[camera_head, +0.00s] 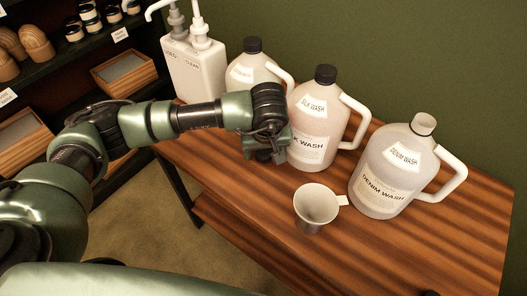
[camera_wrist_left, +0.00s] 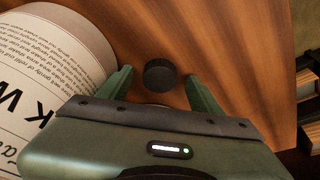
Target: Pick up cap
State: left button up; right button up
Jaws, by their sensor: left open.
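A round black cap (camera_wrist_left: 160,73) lies on the wooden table (camera_wrist_left: 225,50) in the left wrist view. My left gripper (camera_wrist_left: 159,77) is open, with one finger on each side of the cap and visible gaps between. In the head view my left gripper (camera_head: 270,157) is low over the table, in front of the silk wash jug (camera_head: 318,118). I cannot make out the cap there; the gripper seems to hide it. The denim wash jug (camera_head: 384,175) at the right has an open, uncapped neck. My right gripper is not in view.
A white measuring cup (camera_head: 316,205) stands at the table's front. Another black-capped jug (camera_head: 252,65) and a white two-pump container (camera_head: 197,70) stand at the back left. Shelves (camera_head: 85,50) are at the left.

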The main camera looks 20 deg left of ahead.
pick_arm(q)
jog(key=c, duration=1.4)
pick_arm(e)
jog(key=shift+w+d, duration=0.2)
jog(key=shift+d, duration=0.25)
